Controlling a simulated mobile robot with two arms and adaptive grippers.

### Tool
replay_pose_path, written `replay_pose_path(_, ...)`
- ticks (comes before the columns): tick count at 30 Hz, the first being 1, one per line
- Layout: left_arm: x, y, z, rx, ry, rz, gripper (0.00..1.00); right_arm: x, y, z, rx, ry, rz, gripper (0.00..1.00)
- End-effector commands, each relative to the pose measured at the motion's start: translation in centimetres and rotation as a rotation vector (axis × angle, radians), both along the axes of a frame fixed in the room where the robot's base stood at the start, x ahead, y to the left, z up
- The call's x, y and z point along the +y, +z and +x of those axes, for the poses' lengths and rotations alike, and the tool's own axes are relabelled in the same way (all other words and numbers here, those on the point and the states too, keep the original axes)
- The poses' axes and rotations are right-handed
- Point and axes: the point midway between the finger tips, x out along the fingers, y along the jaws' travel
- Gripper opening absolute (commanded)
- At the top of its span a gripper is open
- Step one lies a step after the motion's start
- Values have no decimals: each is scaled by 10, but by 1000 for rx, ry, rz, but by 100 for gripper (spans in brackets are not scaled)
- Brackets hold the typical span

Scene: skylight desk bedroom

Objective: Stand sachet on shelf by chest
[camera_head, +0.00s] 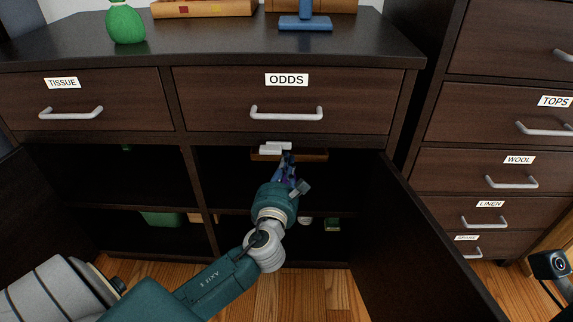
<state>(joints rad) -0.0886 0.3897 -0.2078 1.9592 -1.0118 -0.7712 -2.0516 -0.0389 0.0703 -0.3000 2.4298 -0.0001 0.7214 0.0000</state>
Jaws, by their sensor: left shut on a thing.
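My left gripper (289,164) reaches into the upper right compartment of the open cabinet, under the ODDS drawer. It is shut on a small purple-blue thing (289,172), which looks like the sachet; the wrist hides most of it, so I cannot tell whether it is upright or touching the shelf. The upper shelf (340,208) runs behind and below my wrist. Just beyond the fingers is a brown wooden piece (318,155) with a white item (275,149) at it; I cannot tell whether this is the chest. My right gripper is not in view.
The right cabinet door (425,240) stands open beside my arm. A labelled drawer unit (500,100) stands at the right. A green pouch (126,24) and a blue object (304,23) are on the cabinet top. A green bin (162,218) is low on the left; the left upper compartment is mostly empty.

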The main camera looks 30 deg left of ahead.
Motion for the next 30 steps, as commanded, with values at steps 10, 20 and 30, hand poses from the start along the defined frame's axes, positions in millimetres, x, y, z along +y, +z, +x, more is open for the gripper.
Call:
replay_pose_path(10,0,-1,0,1,0,0,25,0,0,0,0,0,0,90)
replay_pose_path(20,-5,1,-10,2,-1,-1,25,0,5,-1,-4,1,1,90)
replay_pose_path(30,-33,0,-74,5,-1,-2,25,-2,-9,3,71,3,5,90)
